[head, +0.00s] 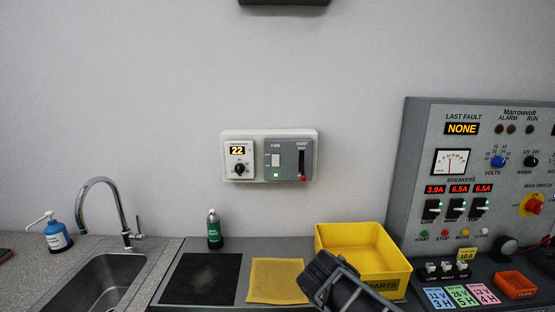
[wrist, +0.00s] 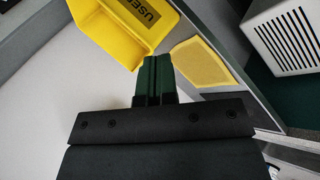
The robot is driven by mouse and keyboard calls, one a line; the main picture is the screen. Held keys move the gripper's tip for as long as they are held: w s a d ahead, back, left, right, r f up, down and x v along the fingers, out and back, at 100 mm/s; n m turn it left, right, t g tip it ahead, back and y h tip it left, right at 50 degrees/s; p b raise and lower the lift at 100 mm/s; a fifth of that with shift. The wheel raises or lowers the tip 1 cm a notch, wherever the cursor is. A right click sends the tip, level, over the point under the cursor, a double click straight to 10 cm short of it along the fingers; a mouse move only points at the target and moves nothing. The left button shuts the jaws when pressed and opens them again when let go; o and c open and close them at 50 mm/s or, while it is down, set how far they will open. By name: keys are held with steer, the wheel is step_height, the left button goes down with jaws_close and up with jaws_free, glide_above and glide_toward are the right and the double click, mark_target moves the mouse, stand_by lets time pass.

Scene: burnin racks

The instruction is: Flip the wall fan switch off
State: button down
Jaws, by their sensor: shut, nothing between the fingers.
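The fan switch (head: 276,160) is a small white rocker labelled FAN on a grey panel fixed to the wall. A green light (head: 276,175) glows just below it. My gripper shows in the wrist view (wrist: 153,80) with its two dark green fingers shut together and nothing between them. In the head view, part of my arm shows at the bottom, in front of the yellow bin, well below and to the right of the switch. My fingertips cannot be made out there. The switch is not in the wrist view.
On the same wall unit are a dial (head: 239,169) showing 22 and a VENT slider (head: 301,162). Below are a green bottle (head: 214,230), a black mat (head: 201,279), a yellow cloth (head: 276,281) and a yellow bin (head: 393,262). A tall faucet (head: 120,205) stands left; a control panel (head: 420,150) stands right.

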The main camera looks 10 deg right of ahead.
mark_target(277, 158)
steer(key=w+d+r+n+t+h+p, duration=0.15)
steer(key=w+r+n+t+h, duration=0.35)
steer(key=w+r+n, duration=0.7)
steer(key=w+a+r+n+t+y+p, duration=0.1)
steer(key=w+a+r+n+t+y, duration=0.1)
steer(key=n, duration=0.5)
steer(key=w+a+r+n+t+y+p, duration=0.1)
steer(key=w+a+r+n+t+y, duration=0.2)
steer(key=w+a+n+t, duration=0.3)
steer(key=shift+w+a+r+n+t+y, duration=0.4)
steer(key=shift+w+a+n+y, duration=0.5)
steer(key=shift+w+a+n, duration=0.55)
steer(key=shift+w+d, duration=0.1)
steer(key=shift+d, duration=0.05)
steer(key=p+x, duration=0.6)
steer(key=x, duration=0.6)
steer(key=shift+w+d+r, duration=0.1)
steer(key=shift+w+r, duration=0.05)
steer(key=shift+w, duration=0.1)
steer(key=shift+w+d+p, duration=0.1)
steer(key=shift+w+p, duration=0.45)
steer(key=shift+w, duration=0.1)
